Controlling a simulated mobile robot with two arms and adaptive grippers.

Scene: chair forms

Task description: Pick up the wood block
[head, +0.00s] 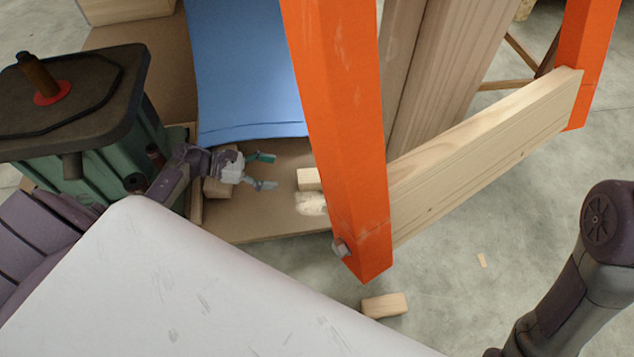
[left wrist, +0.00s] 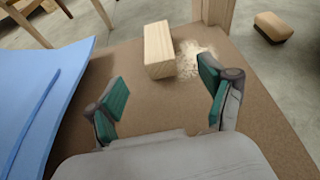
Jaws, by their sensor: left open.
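The wood block (head: 308,179) lies on a brown board, partly hidden behind an orange post in the head view. In the left wrist view the block (left wrist: 159,50) shows whole, a pale squared piece lying just beyond the fingers. My left gripper (head: 273,171) is open and empty, just left of the block in the head view. In the left wrist view, its two green-padded fingers (left wrist: 163,92) are spread apart, with the block ahead of the gap and not touched. My right gripper is outside the view; only part of my right arm shows.
Pale sawdust (head: 311,204) lies beside the block. The orange post (head: 343,130) stands close on the right, joined to a plank (head: 480,150). A blue curved sheet (head: 245,70) borders the board (head: 265,215).

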